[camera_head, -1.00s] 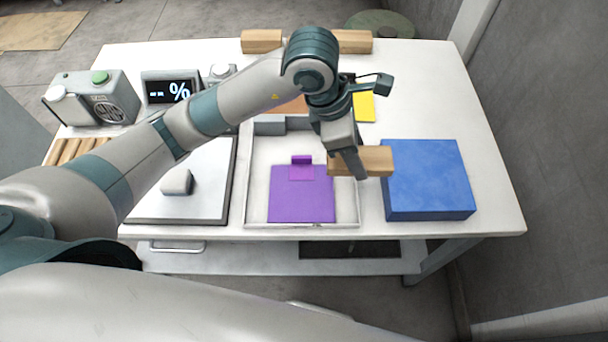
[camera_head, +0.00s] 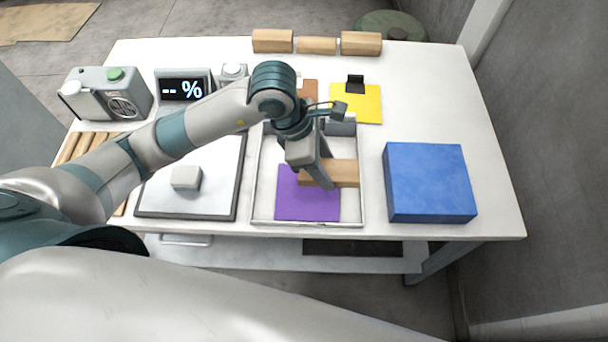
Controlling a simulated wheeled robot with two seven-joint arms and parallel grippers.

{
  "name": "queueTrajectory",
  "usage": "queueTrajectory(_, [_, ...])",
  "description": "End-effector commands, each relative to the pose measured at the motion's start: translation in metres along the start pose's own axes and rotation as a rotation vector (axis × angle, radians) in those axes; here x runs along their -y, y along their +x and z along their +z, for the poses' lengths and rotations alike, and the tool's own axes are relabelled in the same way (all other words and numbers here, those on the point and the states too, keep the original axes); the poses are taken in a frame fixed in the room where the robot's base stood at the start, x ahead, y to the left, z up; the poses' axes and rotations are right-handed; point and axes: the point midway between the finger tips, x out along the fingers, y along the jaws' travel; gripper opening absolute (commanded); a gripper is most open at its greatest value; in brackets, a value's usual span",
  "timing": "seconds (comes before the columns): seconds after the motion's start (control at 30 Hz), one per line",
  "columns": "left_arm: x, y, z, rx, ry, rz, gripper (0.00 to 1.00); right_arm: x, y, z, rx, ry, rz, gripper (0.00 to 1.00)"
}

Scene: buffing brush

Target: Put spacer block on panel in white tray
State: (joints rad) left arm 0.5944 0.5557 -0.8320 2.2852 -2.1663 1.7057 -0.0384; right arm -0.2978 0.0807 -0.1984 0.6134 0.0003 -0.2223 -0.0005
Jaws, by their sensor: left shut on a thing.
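My left gripper (camera_head: 322,174) is shut on a wooden spacer block (camera_head: 345,173). It holds the block over the right part of the white tray (camera_head: 257,190), above the upper right of the purple panel (camera_head: 306,205). The panel lies flat in the tray. The block and gripper hide the panel's upper part and its small tab. I cannot tell whether the block touches the panel. A grey block (camera_head: 341,126) sits at the tray's back right corner. My right gripper is not in view.
A blue box (camera_head: 429,182) stands just right of the tray. A grey plate (camera_head: 215,198) with a small light block (camera_head: 186,177) lies to the left. A yellow panel (camera_head: 366,106) with a black tab lies behind. Several wooden blocks (camera_head: 317,45) line the back edge.

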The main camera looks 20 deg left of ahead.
Motion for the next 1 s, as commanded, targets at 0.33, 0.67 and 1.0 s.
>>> queueTrajectory(0.33, [-0.001, 0.007, -0.05, 0.0, -0.002, 0.0, 0.23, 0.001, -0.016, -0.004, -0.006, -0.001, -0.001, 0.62])
queueTrajectory(0.67, [-0.001, 0.008, -0.051, 0.001, 0.0, 0.0, 0.23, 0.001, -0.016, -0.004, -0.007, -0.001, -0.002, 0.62])
queueTrajectory(1.0, [0.0, 0.035, -0.063, 0.0, -0.004, -0.003, 0.23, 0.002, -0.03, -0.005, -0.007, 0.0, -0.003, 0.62])
